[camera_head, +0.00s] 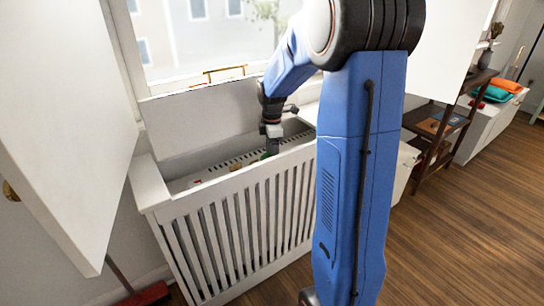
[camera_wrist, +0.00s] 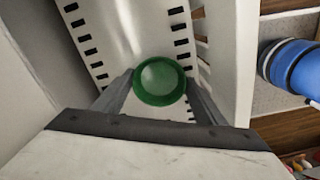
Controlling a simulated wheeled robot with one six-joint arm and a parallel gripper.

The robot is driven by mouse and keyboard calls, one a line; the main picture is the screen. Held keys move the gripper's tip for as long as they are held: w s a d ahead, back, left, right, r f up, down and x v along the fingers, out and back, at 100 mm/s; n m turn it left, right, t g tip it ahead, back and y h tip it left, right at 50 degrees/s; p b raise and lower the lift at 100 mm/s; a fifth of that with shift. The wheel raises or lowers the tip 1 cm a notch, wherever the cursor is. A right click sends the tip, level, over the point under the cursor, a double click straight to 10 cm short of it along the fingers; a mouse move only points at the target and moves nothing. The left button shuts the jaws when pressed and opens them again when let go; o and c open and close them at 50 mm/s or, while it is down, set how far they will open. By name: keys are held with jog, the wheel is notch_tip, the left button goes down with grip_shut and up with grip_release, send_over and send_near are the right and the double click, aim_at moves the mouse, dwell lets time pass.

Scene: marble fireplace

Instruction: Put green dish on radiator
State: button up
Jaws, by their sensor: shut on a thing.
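The green dish (camera_wrist: 160,82) is small and round, seen from above between the fingers of my gripper (camera_wrist: 160,92) in the wrist view. My gripper is shut on it. In the head view my gripper (camera_head: 272,146) points down inside the white slatted enclosure, and only a sliver of green (camera_head: 267,155) shows at its tip. The white radiator (camera_head: 238,162), with a row of dark slots along its top, lies below. The slots also show on the radiator in the wrist view (camera_wrist: 115,30). I cannot tell whether the dish touches the radiator.
The slatted front (camera_head: 240,228) of the enclosure stands close to my arm. A small red item (camera_head: 197,183) lies inside at the left. A white door panel (camera_head: 60,120) is at the left, and a brown shelf (camera_head: 440,125) stands at the right. The wooden floor at right is clear.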

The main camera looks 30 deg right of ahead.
jog(key=o, duration=0.8)
jog(key=shift+f, duration=0.1)
jog(key=shift+o, duration=0.2)
notch_tip(320, 180, up, 11)
jog(key=s+a+r+m+t, duration=0.1)
jog(key=s+a+r+m, duration=0.25)
jog(key=s+a, duration=0.3)
jog(key=s+a+f+m+t, duration=0.2)
jog(key=s+a+m, duration=0.2)
jog(key=s, duration=0.7)
jog(key=s+a+f+m+t, duration=0.1)
jog(key=s+a+m, duration=0.4)
jog(key=s, duration=0.7)
jog(key=shift+s+a+f+m+t, duration=0.15)
jog(key=shift+s+f+m+t, duration=0.15)
jog(key=shift+f+m+t, duration=0.25)
jog(key=shift+r, duration=0.1)
